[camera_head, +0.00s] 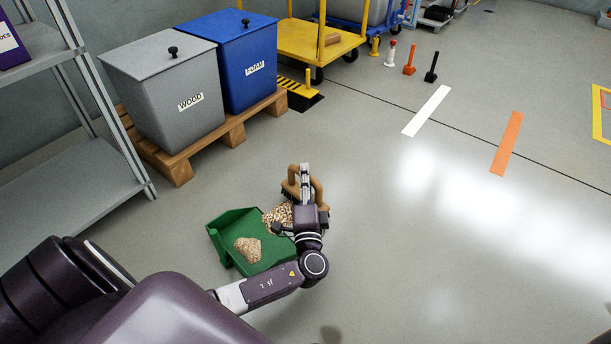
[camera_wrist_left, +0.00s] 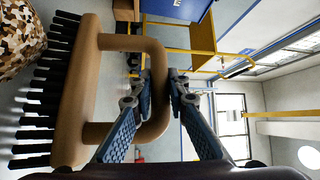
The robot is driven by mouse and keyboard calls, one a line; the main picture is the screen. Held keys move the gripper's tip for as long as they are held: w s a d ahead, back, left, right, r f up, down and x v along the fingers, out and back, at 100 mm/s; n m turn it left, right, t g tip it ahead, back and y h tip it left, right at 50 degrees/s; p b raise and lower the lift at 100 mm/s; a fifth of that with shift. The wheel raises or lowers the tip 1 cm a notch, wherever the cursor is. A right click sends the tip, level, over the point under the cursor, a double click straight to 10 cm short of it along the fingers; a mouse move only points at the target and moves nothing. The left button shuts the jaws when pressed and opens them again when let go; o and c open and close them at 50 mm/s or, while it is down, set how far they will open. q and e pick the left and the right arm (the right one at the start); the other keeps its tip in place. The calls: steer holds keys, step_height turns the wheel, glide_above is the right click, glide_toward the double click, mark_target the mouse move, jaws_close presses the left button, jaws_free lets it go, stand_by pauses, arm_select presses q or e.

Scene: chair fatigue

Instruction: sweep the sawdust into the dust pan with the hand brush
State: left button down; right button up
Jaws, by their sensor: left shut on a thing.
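The hand brush (camera_head: 319,187) is brown with a looped handle and dark bristles. My left gripper (camera_head: 305,178) is shut on its handle. In the left wrist view, the fingers (camera_wrist_left: 160,88) close on the handle loop of the brush (camera_wrist_left: 76,95), with black bristles pointing left. The green dust pan (camera_head: 225,228) lies on the floor to the left of the gripper. A tan sawdust heap (camera_head: 248,249) lies in it. A mottled sawdust pile (camera_head: 277,214) lies between pan and brush, partly hidden by my gripper; this mottled pile also shows in the left wrist view (camera_wrist_left: 20,38). My right gripper is not in view.
A grey WOOD bin (camera_head: 165,95) and a blue FOAM bin (camera_head: 240,65) stand on a wooden pallet (camera_head: 205,147) behind. A grey shelf (camera_head: 75,190) stands at left. A yellow cart (camera_head: 310,40) is at the back. The floor to the right is clear.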

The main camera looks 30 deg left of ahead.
arm_select(q)
steer(key=shift+f, duration=0.75)
stand_by(0.4)
steer(key=shift+s, duration=0.1)
